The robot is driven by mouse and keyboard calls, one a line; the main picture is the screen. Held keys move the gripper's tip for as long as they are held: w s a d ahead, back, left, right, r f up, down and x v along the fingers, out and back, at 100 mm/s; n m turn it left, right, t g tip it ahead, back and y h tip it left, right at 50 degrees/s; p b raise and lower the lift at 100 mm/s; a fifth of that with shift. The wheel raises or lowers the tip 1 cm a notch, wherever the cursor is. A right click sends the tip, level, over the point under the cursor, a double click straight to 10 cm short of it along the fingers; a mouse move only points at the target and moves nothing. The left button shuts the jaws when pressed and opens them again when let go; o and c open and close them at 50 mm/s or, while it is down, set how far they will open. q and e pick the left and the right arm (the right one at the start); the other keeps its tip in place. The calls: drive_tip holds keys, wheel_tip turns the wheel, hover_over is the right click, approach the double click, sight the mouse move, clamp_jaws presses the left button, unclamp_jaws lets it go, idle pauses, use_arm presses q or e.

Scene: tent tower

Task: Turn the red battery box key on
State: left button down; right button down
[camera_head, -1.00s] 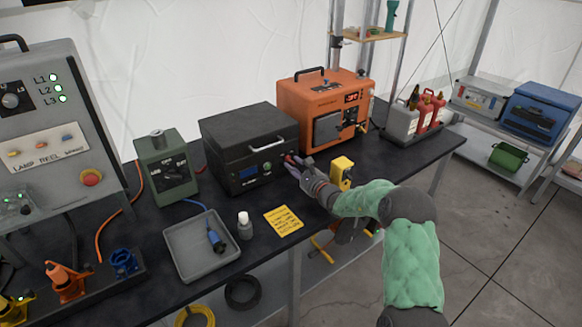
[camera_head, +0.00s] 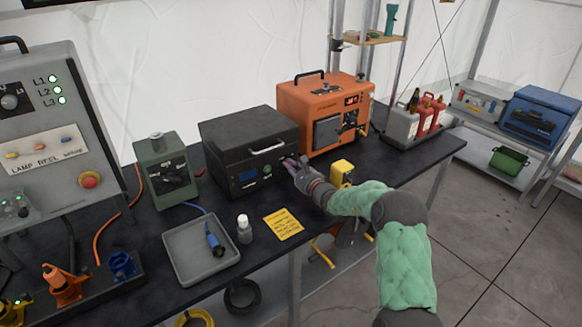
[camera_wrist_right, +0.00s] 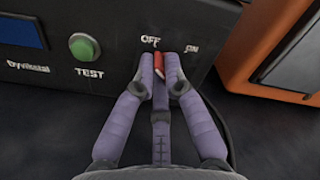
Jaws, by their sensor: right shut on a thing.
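The red key (camera_wrist_right: 159,67) sits below these labels, nearer OFF. My right gripper (camera_head: 288,163) is at the right end of the box front. In the wrist view, its purple fingers (camera_wrist_right: 161,70) are shut on the key. They hide much of it, so its exact angle is unclear. My left gripper is out of view.
An orange unit (camera_head: 322,110) stands right of the box, and a green switch box (camera_head: 166,170) stands left. A yellow block (camera_head: 341,172) is close beside my right wrist. A grey tray (camera_head: 187,262), small bottle (camera_head: 244,229) and yellow note (camera_head: 283,224) lie in front.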

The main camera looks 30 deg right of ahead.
drive_tip(key=m+p, duration=0.2)
drive_tip(key=m, duration=0.1)
drive_tip(key=m+p, duration=0.1)
drive_tip(key=shift+d+r+m, duration=0.1)
drive_tip(key=shift+r+m, duration=0.15)
drive_tip(key=shift+m, duration=0.05)
drive_tip(key=m+p, duration=0.3)
drive_tip(key=m, duration=0.1)
drive_tip(key=shift+d+r+m, duration=0.1)
drive_tip(key=shift+d+m, duration=0.05)
drive_tip(key=shift+m, duration=0.15)
drive_tip(key=m+p, duration=0.3)
drive_tip(key=m, duration=0.1)
drive_tip(key=shift+d+m, duration=0.15)
drive_tip(key=shift+m, duration=0.15)
drive_tip(key=shift+d+m+p, duration=0.15)
drive_tip(key=shift+m+p, duration=0.95)
drive_tip(key=shift+m, duration=0.9)
drive_tip(key=shift+f, duration=0.2)
drive_tip(key=c, duration=1.3)
unclamp_jaws()
drive_tip(key=shift+r, duration=0.1)
